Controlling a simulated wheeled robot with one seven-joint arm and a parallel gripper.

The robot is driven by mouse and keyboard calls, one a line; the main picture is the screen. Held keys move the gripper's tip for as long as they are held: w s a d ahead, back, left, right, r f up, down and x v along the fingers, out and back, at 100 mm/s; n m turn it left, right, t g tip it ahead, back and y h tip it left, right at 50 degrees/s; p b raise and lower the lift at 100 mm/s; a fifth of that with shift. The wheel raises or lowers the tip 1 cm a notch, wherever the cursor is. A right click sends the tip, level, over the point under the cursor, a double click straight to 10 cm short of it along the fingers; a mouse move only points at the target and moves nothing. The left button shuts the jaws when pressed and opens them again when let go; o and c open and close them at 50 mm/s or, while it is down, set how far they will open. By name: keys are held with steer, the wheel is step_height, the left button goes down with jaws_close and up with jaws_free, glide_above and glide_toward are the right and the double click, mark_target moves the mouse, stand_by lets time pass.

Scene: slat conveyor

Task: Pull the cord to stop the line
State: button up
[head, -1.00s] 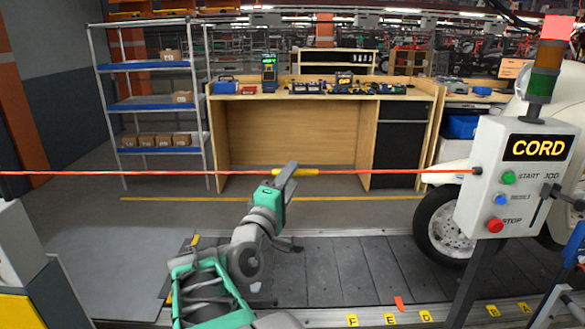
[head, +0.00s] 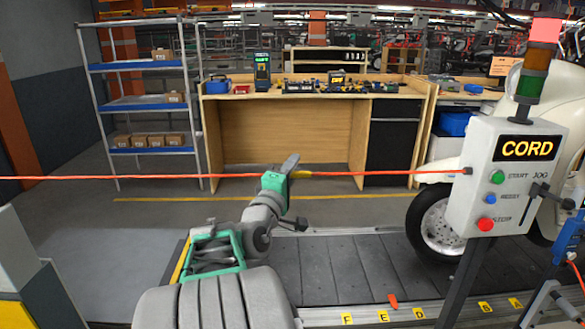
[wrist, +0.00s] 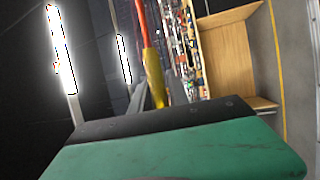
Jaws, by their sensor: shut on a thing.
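The red-orange cord (head: 120,177) runs almost level across the head view to the grey control box (head: 480,200), whose sign reads CORD. A yellow sleeve (head: 302,174) sits on the cord at my gripper (head: 291,167). My gripper is shut on the cord at this sleeve, above the slat conveyor. In the wrist view the cord (wrist: 143,25) and yellow sleeve (wrist: 154,75) run down between the fingers, and the gripper body hides the lower part. The lamp stack (head: 536,60) on the box shows a lit red top (head: 544,30).
A workbench (head: 285,140) with tools and a shelf rack (head: 140,104) stand behind. A grey and yellow post (head: 30,270) stands at the lower left. The floor beyond the cord is clear.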

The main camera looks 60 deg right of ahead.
jaws_close()
stand_by(0.8)
